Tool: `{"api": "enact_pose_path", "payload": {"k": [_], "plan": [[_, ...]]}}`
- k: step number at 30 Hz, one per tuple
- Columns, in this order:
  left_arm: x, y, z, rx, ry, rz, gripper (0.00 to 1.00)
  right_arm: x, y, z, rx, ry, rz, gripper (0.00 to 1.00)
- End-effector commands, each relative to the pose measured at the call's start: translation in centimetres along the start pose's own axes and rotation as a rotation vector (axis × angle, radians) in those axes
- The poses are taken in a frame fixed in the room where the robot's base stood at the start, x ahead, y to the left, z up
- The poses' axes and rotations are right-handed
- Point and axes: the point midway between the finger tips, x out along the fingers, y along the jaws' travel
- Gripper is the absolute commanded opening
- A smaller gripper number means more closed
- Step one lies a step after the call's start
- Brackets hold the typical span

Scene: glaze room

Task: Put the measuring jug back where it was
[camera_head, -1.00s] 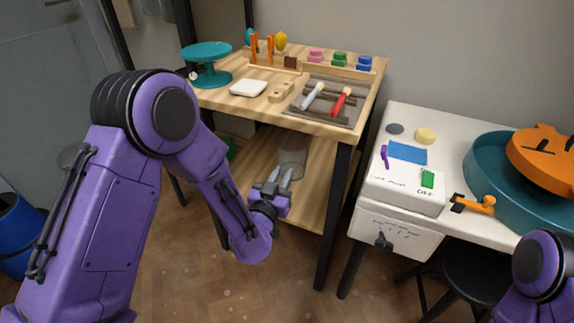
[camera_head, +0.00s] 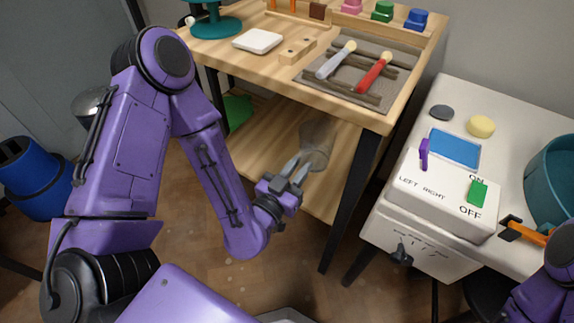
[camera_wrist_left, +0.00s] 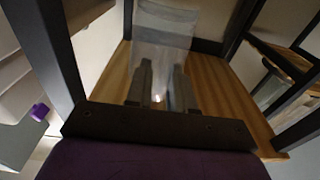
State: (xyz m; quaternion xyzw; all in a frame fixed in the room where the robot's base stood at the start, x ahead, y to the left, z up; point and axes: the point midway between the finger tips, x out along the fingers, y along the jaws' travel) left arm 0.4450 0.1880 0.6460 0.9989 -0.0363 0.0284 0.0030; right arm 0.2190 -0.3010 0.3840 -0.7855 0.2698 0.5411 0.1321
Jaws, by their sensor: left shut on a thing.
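The measuring jug (camera_head: 317,142) is a clear, greyish see-through vessel at the lower wooden shelf under the table. My left gripper (camera_head: 295,168) reaches in under the tabletop from the front and is shut on the jug. In the left wrist view the jug (camera_wrist_left: 165,22) is at the top centre, beyond the two fingers (camera_wrist_left: 158,80). The jug looks roughly upright, but I cannot tell whether its base touches the shelf (camera_head: 262,143).
The wooden tabletop (camera_head: 225,62) overhangs the shelf, with a dark front leg (camera_head: 350,200) right of my left gripper. A green thing (camera_head: 237,110) lies on the shelf's left. A white cabinet with a switch box (camera_head: 440,190) stands right. A blue bin (camera_head: 35,180) stands left.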

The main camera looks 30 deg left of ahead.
Motion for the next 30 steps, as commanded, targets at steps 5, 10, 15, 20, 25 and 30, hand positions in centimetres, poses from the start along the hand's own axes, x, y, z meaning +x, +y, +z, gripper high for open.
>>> {"api": "enact_pose_path", "payload": {"k": [5, 10, 15, 20, 25, 30], "plan": [[-0.2, -1.0, 1.0, 0.004, 0.009, -0.004, 0.0, 1.7, -0.2, 0.7, 0.0, 0.0, 0.0, 0.0], [1.3, -4.0, 3.1, 0.003, 0.012, -0.005, 0.0, 5.1, -0.5, 2.1, 0.0, 0.0, 0.0, 0.0], [3.1, -7.6, 4.0, 0.004, 0.004, -0.004, 0.0, 3.8, -0.4, 1.5, 0.0, 0.001, 0.0, 0.0], [4.2, -10.1, 7.6, 0.005, 0.001, -0.002, 0.0, 4.8, -0.5, 2.0, 0.0, 0.001, 0.0, 0.0], [4.8, -11.5, 9.3, 0.003, 0.003, 0.001, 0.0, 5.2, -0.5, 2.1, 0.0, 0.0, 0.0, 0.0], [5.1, -12.4, 11.9, 0.002, -0.001, 0.0, 0.0, 6.3, -0.6, 2.6, 0.0, 0.0, 0.0, 0.0]]}}
